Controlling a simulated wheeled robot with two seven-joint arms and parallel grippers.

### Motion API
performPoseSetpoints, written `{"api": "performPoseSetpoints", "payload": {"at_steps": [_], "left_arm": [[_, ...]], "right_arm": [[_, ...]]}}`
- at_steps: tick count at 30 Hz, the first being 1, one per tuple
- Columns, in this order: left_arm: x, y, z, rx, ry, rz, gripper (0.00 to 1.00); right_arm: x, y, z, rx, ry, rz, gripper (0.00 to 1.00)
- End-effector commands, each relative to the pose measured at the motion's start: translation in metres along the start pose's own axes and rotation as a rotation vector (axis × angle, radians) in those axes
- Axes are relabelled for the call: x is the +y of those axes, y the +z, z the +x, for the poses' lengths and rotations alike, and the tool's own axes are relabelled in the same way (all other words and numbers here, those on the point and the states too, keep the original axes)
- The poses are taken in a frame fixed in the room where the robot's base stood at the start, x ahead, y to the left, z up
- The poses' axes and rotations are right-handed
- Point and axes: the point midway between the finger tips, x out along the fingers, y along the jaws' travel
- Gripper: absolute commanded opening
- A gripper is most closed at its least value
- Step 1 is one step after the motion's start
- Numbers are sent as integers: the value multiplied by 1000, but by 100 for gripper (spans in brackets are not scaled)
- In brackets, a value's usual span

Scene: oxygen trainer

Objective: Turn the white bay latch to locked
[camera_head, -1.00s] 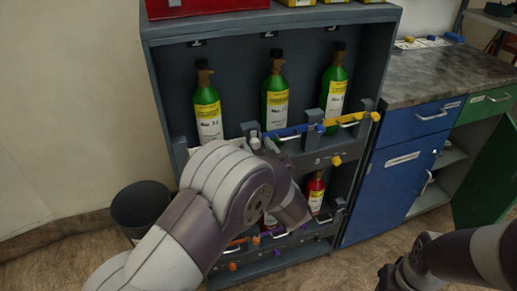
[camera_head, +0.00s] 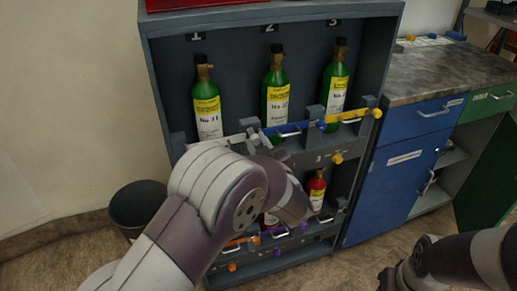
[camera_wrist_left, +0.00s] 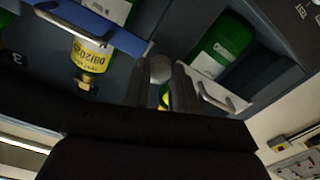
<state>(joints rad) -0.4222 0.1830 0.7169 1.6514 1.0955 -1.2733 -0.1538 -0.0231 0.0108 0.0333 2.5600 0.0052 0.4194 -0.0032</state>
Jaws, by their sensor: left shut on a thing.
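My left gripper is mostly hidden behind my own forearm in the head view. In the left wrist view my left gripper (camera_wrist_left: 164,85) is shut on the latch's pale round knob (camera_wrist_left: 160,68), a finger on each side. A pale handle (camera_wrist_left: 215,98) shows to the right there. My right gripper (camera_head: 392,277) is dark, at the lower right, away from the rack; its fingers are unclear.
The grey rack (camera_head: 148,95) holds green bottles above and red ones below. A blue latch bar (camera_head: 290,129) and a yellow one (camera_head: 352,117) cross bays 2 and 3. A dark bin (camera_head: 138,205) stands left; a blue cabinet (camera_head: 395,185) stands right.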

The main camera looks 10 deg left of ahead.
Motion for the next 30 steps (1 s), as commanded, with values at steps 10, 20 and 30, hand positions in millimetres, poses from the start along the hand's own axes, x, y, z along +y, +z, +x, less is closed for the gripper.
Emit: {"api": "performPoseSetpoints", "payload": {"at_steps": [10,20,30], "left_arm": [[-3,5,0,1,0,-329,0],[-4,6,0,1,0,-642,0],[-4,7,0,0,1,-944,0]], "right_arm": [[0,4,33,0,0,0,43],[0,8,68,0,0,0,43],[0,12,105,0,0,0,43]]}}
